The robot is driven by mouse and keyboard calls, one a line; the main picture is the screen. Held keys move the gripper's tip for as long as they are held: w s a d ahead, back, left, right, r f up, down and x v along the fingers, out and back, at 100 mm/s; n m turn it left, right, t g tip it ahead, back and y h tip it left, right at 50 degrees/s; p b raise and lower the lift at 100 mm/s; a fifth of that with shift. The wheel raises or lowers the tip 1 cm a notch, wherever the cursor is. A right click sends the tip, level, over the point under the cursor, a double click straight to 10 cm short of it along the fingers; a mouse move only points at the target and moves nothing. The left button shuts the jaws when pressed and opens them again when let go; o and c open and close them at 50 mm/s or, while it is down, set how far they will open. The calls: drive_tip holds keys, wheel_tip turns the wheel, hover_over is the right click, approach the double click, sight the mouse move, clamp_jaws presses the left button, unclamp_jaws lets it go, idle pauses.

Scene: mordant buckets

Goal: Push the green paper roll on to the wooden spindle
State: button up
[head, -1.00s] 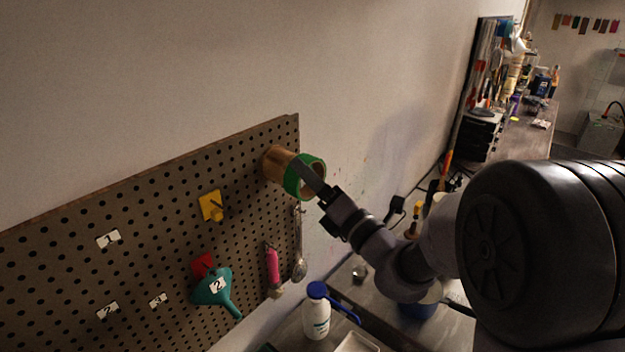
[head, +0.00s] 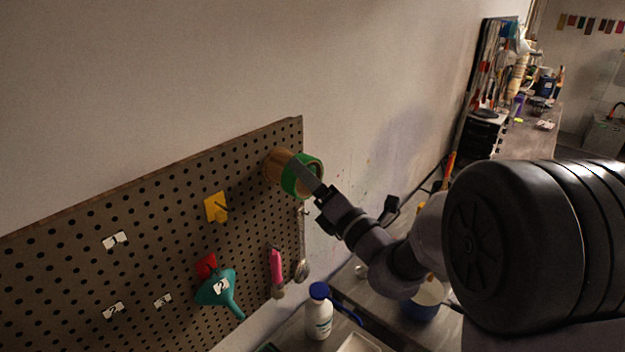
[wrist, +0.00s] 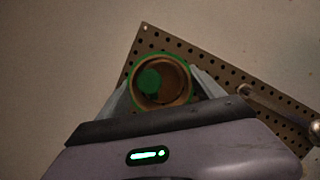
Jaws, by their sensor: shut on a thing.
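The paper roll (head: 301,176) shows as a green band round an open end, near the pegboard's upper right corner. A tan cylindrical part (head: 276,166) lies between the green band and the board; I cannot tell whether it is roll or spindle. In the wrist view I look into the roll's green rim (wrist: 134,90) and brown inner wall. A round green end (wrist: 150,82), probably the spindle's tip, sits inside, left of centre. My gripper (head: 306,177) is shut on the roll, with one finger on each side in the wrist view (wrist: 160,92). The spindle's length is hidden.
A white bottle (head: 318,315) stands on the bench beneath. The wall right of the roll is clear.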

drive_tip(key=shift+w+a+p, duration=0.5)
drive_tip(key=shift+w+a, duration=0.3)
drive_tip(key=shift+a, duration=0.2)
drive_tip(key=shift+w+a+p, duration=0.45)
drive_tip(key=shift+w+a, duration=0.3)
drive_tip(key=shift+a, duration=0.25)
drive_tip(key=o, duration=1.4)
drive_tip(key=shift+o, duration=0.2)
drive_tip(key=b+v, duration=0.4)
drive_tip(key=v, duration=1.3)
drive_tip(key=shift+s+d, duration=0.2)
drive_tip(key=shift+f, duration=0.1)
